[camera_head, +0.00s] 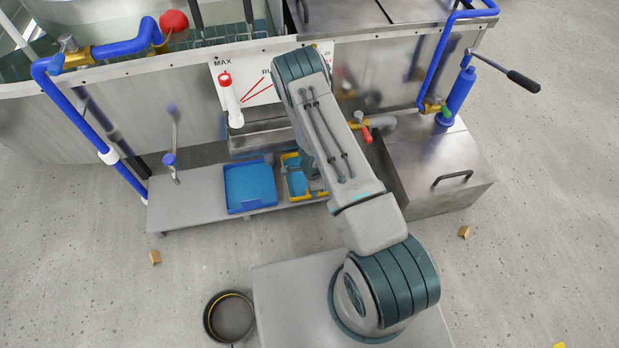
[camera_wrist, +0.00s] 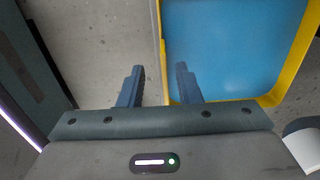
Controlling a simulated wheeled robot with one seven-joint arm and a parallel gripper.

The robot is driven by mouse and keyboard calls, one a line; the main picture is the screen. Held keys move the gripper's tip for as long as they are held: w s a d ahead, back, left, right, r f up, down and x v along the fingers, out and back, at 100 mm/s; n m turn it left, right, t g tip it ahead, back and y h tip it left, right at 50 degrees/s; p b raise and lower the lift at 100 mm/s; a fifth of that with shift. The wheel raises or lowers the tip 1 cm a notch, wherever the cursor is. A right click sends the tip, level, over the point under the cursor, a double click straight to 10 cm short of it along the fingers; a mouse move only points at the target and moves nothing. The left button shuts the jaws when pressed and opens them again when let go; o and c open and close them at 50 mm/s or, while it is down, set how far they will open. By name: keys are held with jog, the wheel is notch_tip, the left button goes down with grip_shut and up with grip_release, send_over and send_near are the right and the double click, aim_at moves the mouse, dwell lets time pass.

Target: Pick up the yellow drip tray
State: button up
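The yellow drip tray (camera_head: 292,198) sits on the low grey shelf, with a yellow rim and a blue inside. My arm covers its right part in the head view. In the wrist view the yellow drip tray (camera_wrist: 297,55) fills the upper right. My gripper (camera_wrist: 160,67) is open and empty. Its fingers appear on either side of the tray's left wall in that view, one outside and one over the blue inside. Their height relative to the rim is hard to tell. In the head view my gripper is mostly hidden behind my arm.
A larger blue tray (camera_head: 250,186) lies left of the yellow one on the shelf (camera_head: 185,205). A metal cabinet (camera_head: 450,165) stands at right. A valve with a red handle (camera_head: 366,133) and a steel trough (camera_head: 262,142) are close behind. A black ring-shaped container (camera_head: 229,317) stands on the floor.

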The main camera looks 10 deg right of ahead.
jog(key=f, duration=0.1)
jog(key=f+b, duration=0.1)
jog(key=f, duration=0.1)
jog(key=d+f+b, duration=0.1)
jog(key=shift+w+f, duration=0.2)
jog(key=shift+w, duration=0.05)
jog(key=shift+f, duration=0.45)
jog(key=shift+r, duration=0.1)
jog(key=shift+c, duration=0.3)
grip_shut()
jog(key=shift+r, duration=0.1)
